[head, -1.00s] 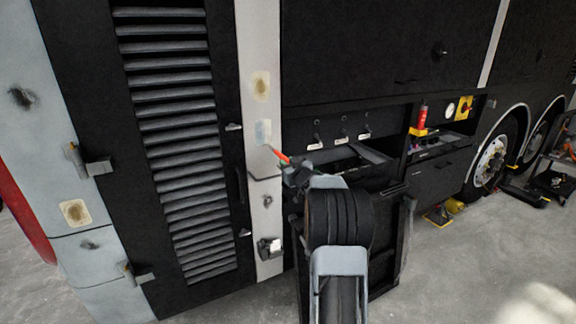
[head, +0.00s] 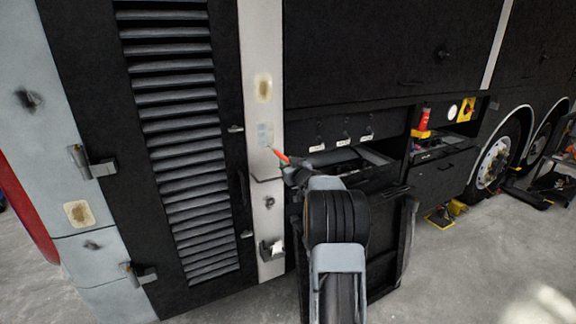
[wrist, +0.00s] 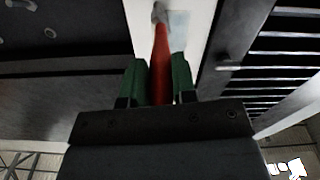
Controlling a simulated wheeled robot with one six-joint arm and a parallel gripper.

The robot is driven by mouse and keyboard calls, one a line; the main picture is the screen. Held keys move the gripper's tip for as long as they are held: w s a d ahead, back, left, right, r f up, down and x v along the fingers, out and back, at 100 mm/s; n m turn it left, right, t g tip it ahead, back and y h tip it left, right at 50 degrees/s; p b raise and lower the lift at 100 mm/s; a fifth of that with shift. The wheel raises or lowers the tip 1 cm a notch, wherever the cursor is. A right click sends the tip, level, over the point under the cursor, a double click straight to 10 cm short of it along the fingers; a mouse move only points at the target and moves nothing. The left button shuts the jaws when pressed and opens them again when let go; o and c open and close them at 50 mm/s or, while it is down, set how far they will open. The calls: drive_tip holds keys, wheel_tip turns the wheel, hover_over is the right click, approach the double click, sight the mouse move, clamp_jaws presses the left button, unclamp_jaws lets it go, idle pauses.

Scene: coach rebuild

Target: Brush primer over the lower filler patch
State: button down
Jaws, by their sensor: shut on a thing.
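My gripper (head: 289,171) is shut on a brush with a red-orange handle (head: 279,156). In the wrist view the brush handle (wrist: 161,65) stands between the two green fingers of my gripper (wrist: 160,80), its tip pointing away from me. On the pale vertical strip, the lower patch (head: 265,134) looks pale blue-grey. The brush tip is at or very near this patch's lower edge; I cannot tell whether it touches. The patch also shows in the wrist view (wrist: 179,22) beside the tip. A second, tan filler patch (head: 263,88) sits above it on the same strip.
A black louvred door (head: 180,140) lies left of the strip. Another tan patch (head: 79,213) is on the grey panel at far left. Open drawers (head: 350,165) and a red bottle (head: 424,119) are to the right. A small box (head: 272,249) protrudes low on the strip.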

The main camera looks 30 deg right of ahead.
drive_tip(key=shift+s+r+p, duration=0.1)
drive_tip(key=shift+r+p, duration=1.35)
drive_tip(key=shift+r, duration=0.45)
drive_tip(key=shift+r+p, duration=3.2)
drive_tip(key=shift+r, duration=0.45)
drive_tip(key=shift+f+b, duration=4.65)
drive_tip(key=shift+f, duration=1)
drive_tip(key=shift+s+a+b, duration=0.2)
drive_tip(key=shift+s+b, duration=0.15)
drive_tip(key=shift+s, duration=1.15)
drive_tip(key=shift+s+a+b, duration=0.2)
drive_tip(key=shift+s+b, duration=0.15)
drive_tip(key=shift+s, duration=1.25)
